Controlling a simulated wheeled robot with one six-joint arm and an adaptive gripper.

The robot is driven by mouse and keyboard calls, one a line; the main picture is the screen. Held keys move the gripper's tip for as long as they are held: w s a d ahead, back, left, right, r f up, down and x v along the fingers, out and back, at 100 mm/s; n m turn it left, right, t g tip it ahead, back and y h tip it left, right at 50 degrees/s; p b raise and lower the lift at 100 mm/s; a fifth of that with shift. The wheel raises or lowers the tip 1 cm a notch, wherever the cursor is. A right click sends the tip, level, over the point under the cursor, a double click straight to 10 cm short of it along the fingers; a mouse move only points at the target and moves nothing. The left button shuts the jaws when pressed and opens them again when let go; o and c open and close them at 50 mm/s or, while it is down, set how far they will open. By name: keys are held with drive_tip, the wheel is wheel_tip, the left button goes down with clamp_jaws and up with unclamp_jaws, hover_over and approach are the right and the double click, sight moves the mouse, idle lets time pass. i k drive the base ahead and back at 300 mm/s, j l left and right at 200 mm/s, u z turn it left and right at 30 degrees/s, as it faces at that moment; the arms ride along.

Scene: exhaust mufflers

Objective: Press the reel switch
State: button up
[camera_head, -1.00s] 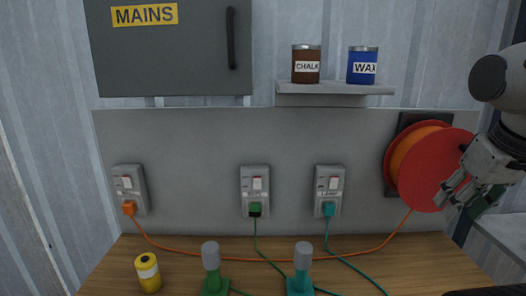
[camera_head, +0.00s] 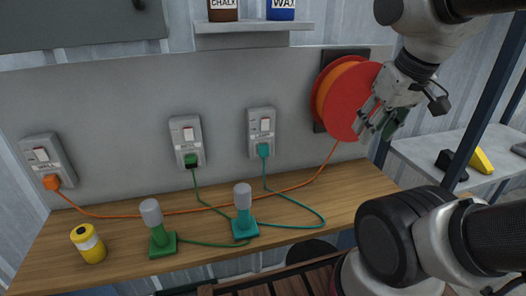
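Three wall sockets with red-and-white rocker switches sit on the grey backboard; their small labels are too blurred to read. The left socket (camera_head: 60,168) has a switch (camera_head: 41,154) above an orange plug (camera_head: 52,182). Its orange cable (camera_head: 215,209) runs along the bench to the red-orange reel (camera_head: 350,98) on the right. The middle socket (camera_head: 187,143) holds a green plug, and the right socket (camera_head: 262,132) a teal plug. My gripper (camera_head: 374,122) is in front of the reel's right edge, far from the left switch. Its fingers look spread, with nothing visible between them.
A yellow can (camera_head: 89,244), green lamp (camera_head: 159,240) and teal lamp (camera_head: 243,210) stand on the wooden bench (camera_head: 330,196). A shelf (camera_head: 252,35) with tins and a grey mains box (camera_head: 70,22) are above. My arm fills the lower right.

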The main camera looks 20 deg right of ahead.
sight(188, 130)
drive_tip(key=i+j, duration=0.1)
drive_tip(key=j, duration=0.7)
drive_tip(key=i+j, duration=0.15)
drive_tip(key=j, duration=0.25)
